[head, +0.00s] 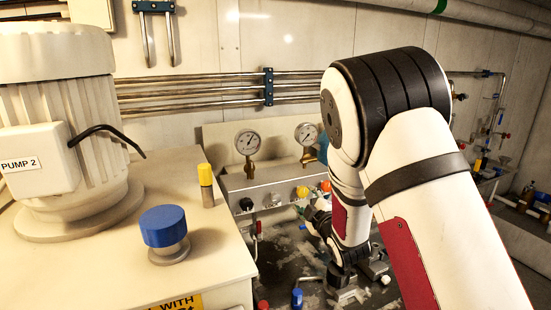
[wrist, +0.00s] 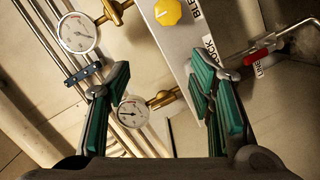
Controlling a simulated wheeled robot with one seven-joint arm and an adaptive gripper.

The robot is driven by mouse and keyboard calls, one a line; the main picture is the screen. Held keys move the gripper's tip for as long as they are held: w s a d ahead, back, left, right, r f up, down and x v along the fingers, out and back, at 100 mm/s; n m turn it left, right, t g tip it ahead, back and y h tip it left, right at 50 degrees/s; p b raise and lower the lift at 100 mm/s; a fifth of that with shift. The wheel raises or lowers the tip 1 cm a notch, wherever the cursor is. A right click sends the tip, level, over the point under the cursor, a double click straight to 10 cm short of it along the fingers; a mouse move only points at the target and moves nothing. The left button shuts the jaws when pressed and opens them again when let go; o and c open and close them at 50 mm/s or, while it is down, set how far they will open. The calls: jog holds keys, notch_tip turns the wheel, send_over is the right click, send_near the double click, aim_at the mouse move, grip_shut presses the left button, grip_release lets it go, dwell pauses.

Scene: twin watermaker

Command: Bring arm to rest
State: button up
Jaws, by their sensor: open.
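My gripper (wrist: 160,105) is open in the wrist view, with its two green-padded fingers apart and nothing between them touching the pads. In the head view my white and black arm reaches forward and bends down at the right of centre. The gripper end is low there, in front of the gauge panel and partly hidden by the arm. Behind the fingers in the wrist view are two round gauges, the upper one (wrist: 78,32) and the lower one (wrist: 134,113), and a yellow knob (wrist: 168,12).
The gauge panel (head: 235,183) with coloured knobs stands close beside the arm. At left, a cream cabinet holds Pump 2 (head: 60,120), a blue-capped fitting (head: 164,228) and a yellow-topped post (head: 206,185). A red-handled valve (wrist: 258,57) is right of the fingers. Pipes (head: 200,90) run along the wall.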

jog(key=s+d+r+m+g+h+b, duration=0.25)
jog(key=s+d+r+m+g, duration=0.25)
jog(key=s+d+r+m, duration=0.45)
jog(key=s+r+m+g+h, duration=0.1)
jog(key=s+m+g, duration=0.4)
jog(key=s, duration=2.4)
jog(key=shift+a+b, duration=0.2)
jog(key=shift+b, duration=0.1)
